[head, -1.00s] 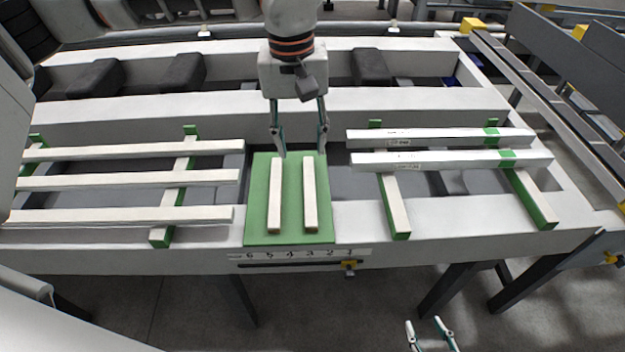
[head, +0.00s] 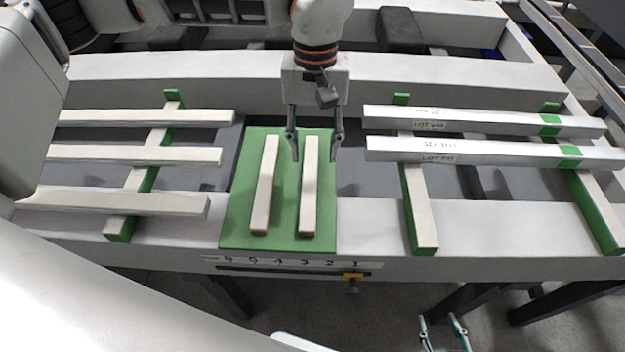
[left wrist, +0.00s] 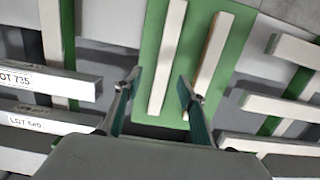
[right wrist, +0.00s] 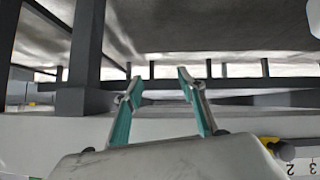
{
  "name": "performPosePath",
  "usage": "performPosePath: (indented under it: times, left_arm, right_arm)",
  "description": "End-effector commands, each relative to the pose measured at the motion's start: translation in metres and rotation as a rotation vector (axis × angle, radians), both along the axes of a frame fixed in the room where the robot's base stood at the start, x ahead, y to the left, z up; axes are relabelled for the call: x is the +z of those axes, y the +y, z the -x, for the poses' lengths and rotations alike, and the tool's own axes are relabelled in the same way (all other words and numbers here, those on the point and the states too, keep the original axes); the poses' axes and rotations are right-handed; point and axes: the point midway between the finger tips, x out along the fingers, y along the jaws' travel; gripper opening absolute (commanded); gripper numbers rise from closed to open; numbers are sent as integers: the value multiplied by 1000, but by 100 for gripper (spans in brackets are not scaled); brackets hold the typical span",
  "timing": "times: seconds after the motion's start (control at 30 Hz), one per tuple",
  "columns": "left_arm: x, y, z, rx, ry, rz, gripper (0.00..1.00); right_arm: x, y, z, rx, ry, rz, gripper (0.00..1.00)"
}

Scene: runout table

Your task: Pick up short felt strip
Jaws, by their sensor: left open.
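Two short pale strips with brown ends lie side by side on a green mat (head: 235,220): a left strip (head: 265,185) and a right strip (head: 309,190). I cannot tell from their look which is felt. My left gripper (head: 314,152) is open and empty, pointing down at the far end of the right strip. In the left wrist view that strip (left wrist: 167,55) lies between the open fingers (left wrist: 159,85), and the other strip (left wrist: 209,60) is beside the right-hand finger. Contact is not visible. My right gripper (head: 444,325) is open and empty, low in front of the table; it also shows in the right wrist view (right wrist: 158,82).
Several long pale bars (head: 140,155) rest on a crossbar at left. Two labelled bars (head: 470,120) lie on green-sided crossbars (head: 420,210) at right. A numbered scale with a yellow clamp (head: 353,277) runs along the front edge.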

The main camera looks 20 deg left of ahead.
Motion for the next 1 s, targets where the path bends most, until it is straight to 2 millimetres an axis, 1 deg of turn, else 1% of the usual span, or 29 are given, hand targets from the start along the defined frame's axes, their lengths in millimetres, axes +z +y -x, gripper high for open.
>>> performPosePath:
  times: [0.1,0.37,0.5,0.6,0.7,0.87,0.9,0.93,0.97,1.0]
  left_arm:
    - [-12,0,2,-1,0,0,40]
    - [-32,3,6,1,0,0,40]
    - [-54,7,10,0,2,1,40]
    - [-67,6,11,0,2,1,40]
    - [-71,6,12,0,0,0,40]
    - [-70,6,11,0,-2,0,40]
    - [-70,6,11,0,-2,0,35]
    - [-70,6,11,0,-2,0,27]
    - [-70,6,11,0,-2,0,20]
    - [-70,6,11,0,-2,0,9]
  right_arm:
    - [1,0,-1,1,-3,1,40]
    - [3,0,-5,2,-12,1,40]
    - [0,0,-4,2,-9,2,40]
    - [-3,0,-2,3,-5,3,40]
    - [-3,-1,-2,3,-5,6,40]
    - [-2,-1,-3,3,-6,5,40]
    - [-2,-1,-3,2,-6,6,40]
    - [-2,-1,-3,2,-6,6,40]
    - [-2,-1,-3,2,-6,6,40]
    - [-2,-1,-3,2,-6,6,40]
